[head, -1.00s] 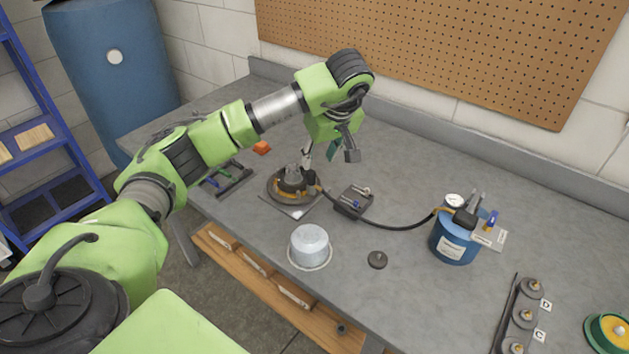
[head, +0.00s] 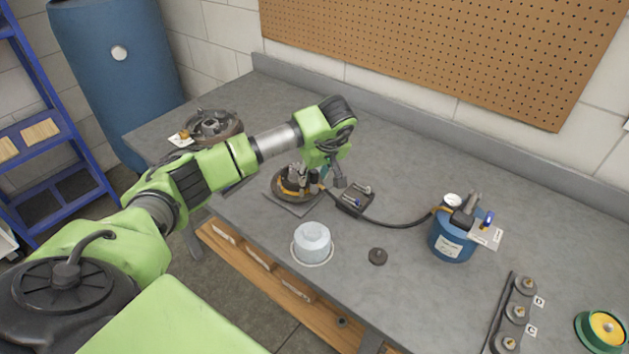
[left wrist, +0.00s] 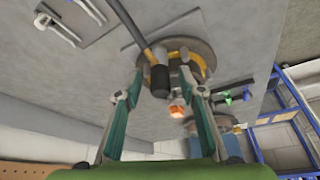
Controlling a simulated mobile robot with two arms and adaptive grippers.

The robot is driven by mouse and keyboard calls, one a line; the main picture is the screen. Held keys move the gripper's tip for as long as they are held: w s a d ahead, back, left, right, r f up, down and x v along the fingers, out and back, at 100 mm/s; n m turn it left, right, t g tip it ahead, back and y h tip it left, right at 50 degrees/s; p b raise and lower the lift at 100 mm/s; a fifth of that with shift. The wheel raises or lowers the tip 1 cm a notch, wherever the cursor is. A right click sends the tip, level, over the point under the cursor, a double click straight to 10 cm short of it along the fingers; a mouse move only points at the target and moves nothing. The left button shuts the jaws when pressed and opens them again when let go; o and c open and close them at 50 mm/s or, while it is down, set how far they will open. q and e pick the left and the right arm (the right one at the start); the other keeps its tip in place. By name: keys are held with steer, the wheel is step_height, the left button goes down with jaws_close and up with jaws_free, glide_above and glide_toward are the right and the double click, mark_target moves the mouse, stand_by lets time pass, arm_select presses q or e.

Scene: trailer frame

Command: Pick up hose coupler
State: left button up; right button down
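The black hose coupler (head: 314,182) stands at the end of a black hose, on the near-middle disc-shaped fixture (head: 288,197) with yellow-orange parts. In the left wrist view the coupler (left wrist: 160,82) shows as a dark cylinder with the hose running to the upper left. My left gripper (head: 327,178) is low over the fixture. In the left wrist view its two fingers (left wrist: 160,90) are apart, one on each side of the coupler, with gaps visible. I cannot tell exactly how far the tips are from it in depth. My right gripper is not in view.
A small dark tray (head: 354,201) with fittings sits just right of the fixture. The hose (head: 400,224) runs to a blue canister (head: 450,242). A round assembly (head: 214,126) lies back left.

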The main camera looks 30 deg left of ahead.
arm_select(q)
steer(key=shift+r, duration=0.1)
jaws_close()
steer(key=shift+r+b, duration=0.65)
steer(key=shift+r, duration=0.2)
steer(key=s+a+r, duration=0.2)
steer(key=s+r, duration=0.4)
steer(key=r, duration=0.1)
steer(key=s+a+r+b, duration=0.1)
steer(key=s+a+r, duration=0.1)
steer(key=s+r, duration=0.5)
steer(key=shift+s+a+r, duration=0.15)
steer(key=shift+a+r, duration=0.1)
steer(key=shift+a, duration=0.1)
